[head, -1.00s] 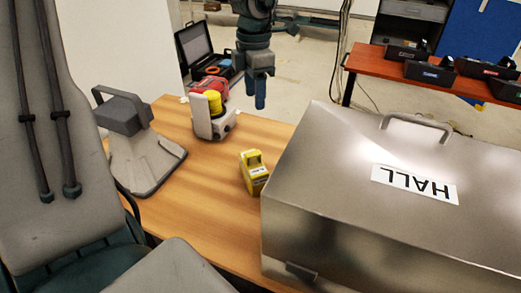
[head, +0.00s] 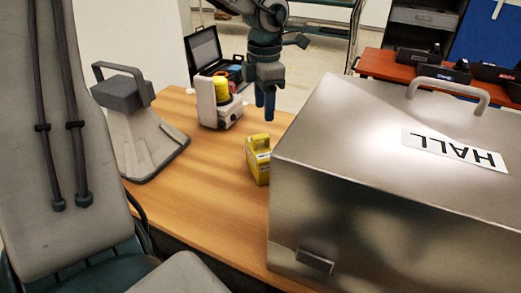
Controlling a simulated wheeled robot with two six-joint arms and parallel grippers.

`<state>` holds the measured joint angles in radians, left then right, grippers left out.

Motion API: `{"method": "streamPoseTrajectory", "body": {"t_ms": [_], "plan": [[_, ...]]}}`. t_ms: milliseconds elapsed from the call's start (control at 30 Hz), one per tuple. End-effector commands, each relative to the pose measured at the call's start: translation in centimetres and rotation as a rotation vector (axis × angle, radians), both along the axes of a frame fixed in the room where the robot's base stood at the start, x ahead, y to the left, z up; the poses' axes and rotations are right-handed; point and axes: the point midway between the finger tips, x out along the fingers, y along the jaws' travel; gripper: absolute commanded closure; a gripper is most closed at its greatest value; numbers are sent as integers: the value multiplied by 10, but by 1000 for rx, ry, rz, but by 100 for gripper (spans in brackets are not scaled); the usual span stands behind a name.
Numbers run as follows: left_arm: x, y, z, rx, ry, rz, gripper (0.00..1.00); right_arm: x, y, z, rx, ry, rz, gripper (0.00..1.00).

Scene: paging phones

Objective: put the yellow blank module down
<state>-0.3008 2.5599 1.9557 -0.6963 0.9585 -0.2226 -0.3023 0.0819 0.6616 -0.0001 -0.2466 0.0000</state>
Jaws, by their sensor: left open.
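The yellow blank module (head: 259,163) stands upright on the wooden table (head: 195,205), close beside the left side of the metal case marked HALL (head: 385,205). It looks like a small yellow block with a raised top and a pale label. My left gripper (head: 265,106) hangs fingers-down above and behind the module in the head view. It is open and apart from the module, with nothing seen between its fingers. My right gripper is not in view.
A white device with a yellow roll (head: 210,100) stands behind the module. A grey stand with a handle (head: 135,120) is at the table's left. An open black case (head: 204,50) lies beyond. Dark bins (head: 419,56) sit on a red-brown table. The middle of the wooden table is clear.

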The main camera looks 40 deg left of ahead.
Motion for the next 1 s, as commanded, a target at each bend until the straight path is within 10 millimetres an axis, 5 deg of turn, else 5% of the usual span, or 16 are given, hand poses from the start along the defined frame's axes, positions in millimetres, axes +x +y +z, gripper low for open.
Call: {"method": "streamPoseTrajectory", "body": {"t_ms": [133, 533, 867, 1000], "plan": [[0, 0, -26, 0, 2, 0, 53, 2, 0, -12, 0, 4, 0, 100], [-1, 1, -70, -1, 5, -1, 53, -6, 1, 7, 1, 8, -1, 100], [0, 1, -78, -1, 0, 0, 53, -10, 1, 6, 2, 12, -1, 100], [0, 1, -78, -1, 0, 0, 78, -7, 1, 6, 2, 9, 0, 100]]}}
